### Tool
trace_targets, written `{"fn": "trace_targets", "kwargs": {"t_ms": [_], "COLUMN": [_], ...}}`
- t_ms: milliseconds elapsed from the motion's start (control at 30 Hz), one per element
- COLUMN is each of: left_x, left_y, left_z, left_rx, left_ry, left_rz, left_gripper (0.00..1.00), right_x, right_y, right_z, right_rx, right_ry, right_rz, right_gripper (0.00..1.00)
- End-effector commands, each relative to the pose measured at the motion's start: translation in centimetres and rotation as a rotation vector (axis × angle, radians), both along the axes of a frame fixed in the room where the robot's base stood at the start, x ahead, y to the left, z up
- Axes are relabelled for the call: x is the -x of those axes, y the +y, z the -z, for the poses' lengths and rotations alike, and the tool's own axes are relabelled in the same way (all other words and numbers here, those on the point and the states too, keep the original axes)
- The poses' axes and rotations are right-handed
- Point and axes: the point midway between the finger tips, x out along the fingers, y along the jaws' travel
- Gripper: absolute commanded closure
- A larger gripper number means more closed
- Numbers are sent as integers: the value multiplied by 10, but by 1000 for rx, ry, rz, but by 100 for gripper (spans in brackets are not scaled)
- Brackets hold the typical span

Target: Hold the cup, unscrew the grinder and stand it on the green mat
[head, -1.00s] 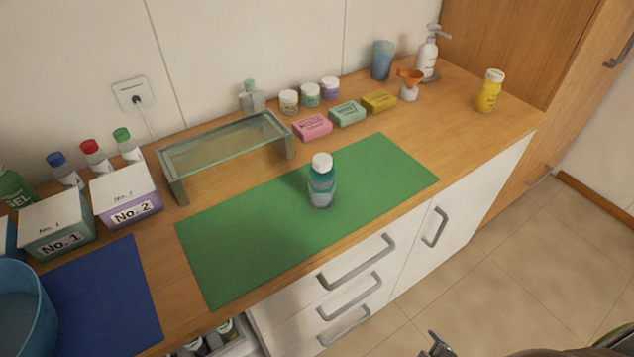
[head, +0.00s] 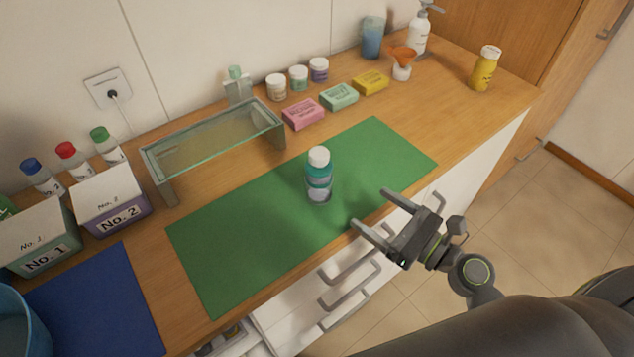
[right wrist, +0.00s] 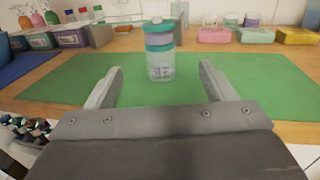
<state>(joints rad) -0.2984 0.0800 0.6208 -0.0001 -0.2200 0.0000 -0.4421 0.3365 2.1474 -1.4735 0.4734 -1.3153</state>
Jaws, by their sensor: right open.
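The grinder (head: 319,168) is teal with a white top and stands upright on a clear cup (head: 318,194), on the green mat (head: 240,240). In the right wrist view the grinder (right wrist: 158,38) and the clear cup (right wrist: 160,67) are straight ahead, beyond my fingers. My right gripper (head: 369,208) is open and empty at the mat's front right edge. Its fingers point toward the cup but do not reach it. The right wrist view shows the open fingers (right wrist: 160,75) to either side of the cup, with a gap before it. My left gripper is not in view.
A glass stand (head: 215,140) is behind the mat. Pink (head: 303,114), green and yellow soap boxes line its back right. Two labelled boxes (head: 110,198), a blue mat (head: 95,305) and a blue bucket (head: 10,335) are at left. Drawer handles (head: 345,268) stick out below the front edge.

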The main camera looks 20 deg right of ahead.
Motion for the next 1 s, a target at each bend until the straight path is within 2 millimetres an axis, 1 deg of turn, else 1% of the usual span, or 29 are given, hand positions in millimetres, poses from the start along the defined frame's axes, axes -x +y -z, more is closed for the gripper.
{"fn": "trace_targets", "kwargs": {"t_ms": [33,167,300,500,600,767,867,1000], "left_x": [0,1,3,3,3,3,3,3], "left_y": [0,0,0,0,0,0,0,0], "left_z": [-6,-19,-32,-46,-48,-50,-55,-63], "left_rx": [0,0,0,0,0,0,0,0], "left_ry": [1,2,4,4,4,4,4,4], "left_rz": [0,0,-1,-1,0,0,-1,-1], "left_gripper": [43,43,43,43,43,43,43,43], "right_x": [-5,-25,-51,-85,-96,-103,-111,-127], "right_y": [3,15,30,51,57,62,67,78], "right_z": [-4,-7,-6,-4,-2,-1,-1,0], "right_rx": [0,-6,-7,-7,-6,-4,-6,-7], "right_ry": [-4,-4,-2,0,1,1,2,3], "right_rz": [0,1,1,0,1,1,1,1], "right_gripper": [23,23,23,23,23,23,23,23]}}
